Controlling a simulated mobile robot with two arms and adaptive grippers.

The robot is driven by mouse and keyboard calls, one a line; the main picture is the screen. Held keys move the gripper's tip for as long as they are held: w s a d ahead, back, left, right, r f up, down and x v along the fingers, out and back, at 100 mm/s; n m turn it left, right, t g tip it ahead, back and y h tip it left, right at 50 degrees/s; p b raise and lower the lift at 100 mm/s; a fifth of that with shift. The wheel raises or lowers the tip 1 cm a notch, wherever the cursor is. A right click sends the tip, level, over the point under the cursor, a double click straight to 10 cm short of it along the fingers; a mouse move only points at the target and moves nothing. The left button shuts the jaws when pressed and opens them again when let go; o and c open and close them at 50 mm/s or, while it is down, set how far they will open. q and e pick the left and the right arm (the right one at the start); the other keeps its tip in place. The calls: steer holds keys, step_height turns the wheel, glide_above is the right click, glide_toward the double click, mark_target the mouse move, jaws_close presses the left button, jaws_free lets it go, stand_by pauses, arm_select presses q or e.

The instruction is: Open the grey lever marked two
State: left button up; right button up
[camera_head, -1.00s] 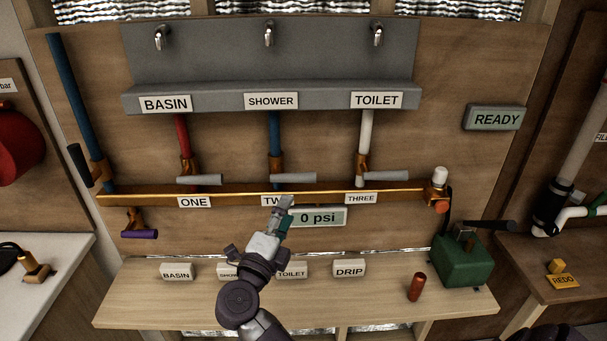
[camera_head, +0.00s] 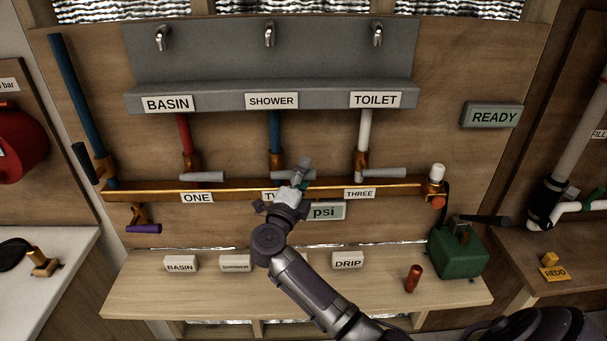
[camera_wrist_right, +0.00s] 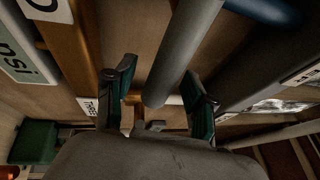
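The grey lever marked two (camera_head: 283,183) lies level on the copper valve under the blue shower pipe (camera_head: 275,132). My right gripper (camera_head: 300,172) is at this lever and covers part of it and of the "TWO" label (camera_head: 270,196). In the right wrist view the lever (camera_wrist_right: 183,50) runs as a grey bar between the two green-padded fingers of my gripper (camera_wrist_right: 158,98). The fingers are apart, with a gap on each side of the bar. My left gripper is not in view.
Grey levers one (camera_head: 203,177) and three (camera_head: 384,173) sit to either side on the copper manifold (camera_head: 150,190). The pressure display (camera_head: 326,211) is just below my right gripper, partly covered. A green pump box (camera_head: 458,252) stands on the shelf (camera_head: 220,290) at the right.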

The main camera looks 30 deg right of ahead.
jaws_close()
